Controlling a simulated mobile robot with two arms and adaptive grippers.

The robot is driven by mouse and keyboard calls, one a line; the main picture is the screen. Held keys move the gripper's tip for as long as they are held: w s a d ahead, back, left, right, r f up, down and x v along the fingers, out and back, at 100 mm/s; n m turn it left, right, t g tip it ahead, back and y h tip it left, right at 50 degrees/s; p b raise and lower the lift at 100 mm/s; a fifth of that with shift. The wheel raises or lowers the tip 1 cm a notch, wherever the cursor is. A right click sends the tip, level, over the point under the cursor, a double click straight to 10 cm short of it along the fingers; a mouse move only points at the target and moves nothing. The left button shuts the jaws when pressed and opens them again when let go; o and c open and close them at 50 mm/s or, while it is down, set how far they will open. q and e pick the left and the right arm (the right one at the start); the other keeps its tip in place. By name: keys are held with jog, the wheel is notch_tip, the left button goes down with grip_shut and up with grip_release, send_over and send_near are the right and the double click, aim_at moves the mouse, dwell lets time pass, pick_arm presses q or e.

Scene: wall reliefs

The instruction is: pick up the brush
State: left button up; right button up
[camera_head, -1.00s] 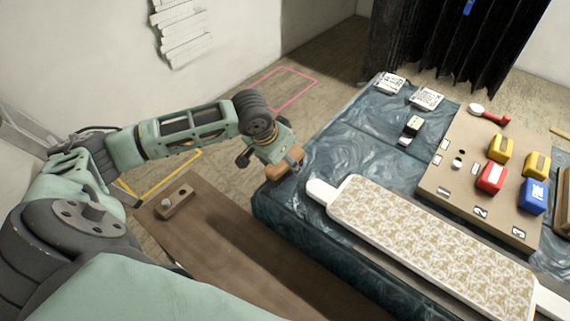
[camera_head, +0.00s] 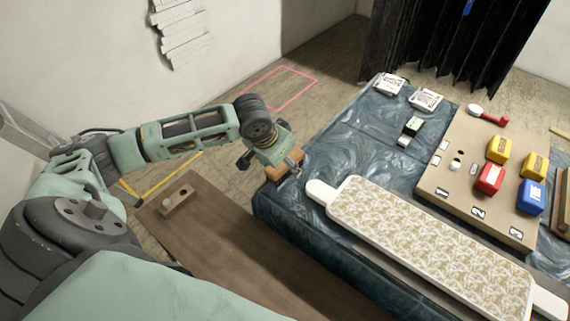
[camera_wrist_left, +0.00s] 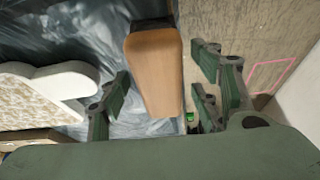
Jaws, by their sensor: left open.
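The brush, a tan wooden block (camera_head: 280,173), sits at the left corner of the blue marbled table. In the left wrist view it is a long tapered wooden piece (camera_wrist_left: 155,80) with a dark band at its top end. My left gripper (camera_head: 272,164) is over it, pointing down. In the left wrist view the open fingers (camera_wrist_left: 160,98) stand on either side of the wood, with gaps visible. Whether a fingertip touches it I cannot tell. My right gripper is not in view.
A long patterned board (camera_head: 430,245) with white ends lies close right of the brush. A tan board (camera_head: 465,190) with red, yellow and blue blocks is farther right. A brown bench (camera_head: 235,235) is below the arm. Bare blue tabletop (camera_head: 350,140) lies behind.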

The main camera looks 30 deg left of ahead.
pick_arm(q)
jog(key=c, duration=1.3)
jog(key=shift+r+b, duration=0.15)
jog(key=shift+b, duration=0.55)
jog(key=r, duration=0.4)
jog(key=shift+d+r, duration=0.4)
jog(key=d+r, duration=0.2)
jog(key=d, duration=0.1)
jog(key=s+d+r, duration=0.1)
jog(key=d+r, duration=0.1)
jog(key=d, duration=0.2)
jog(key=d+r, duration=0.2)
jog(key=d, duration=0.1)
jog(key=shift+s+d+r+p, duration=0.25)
jog(key=shift+s+d+p, duration=0.05)
jog(key=shift+s+d, duration=0.1)
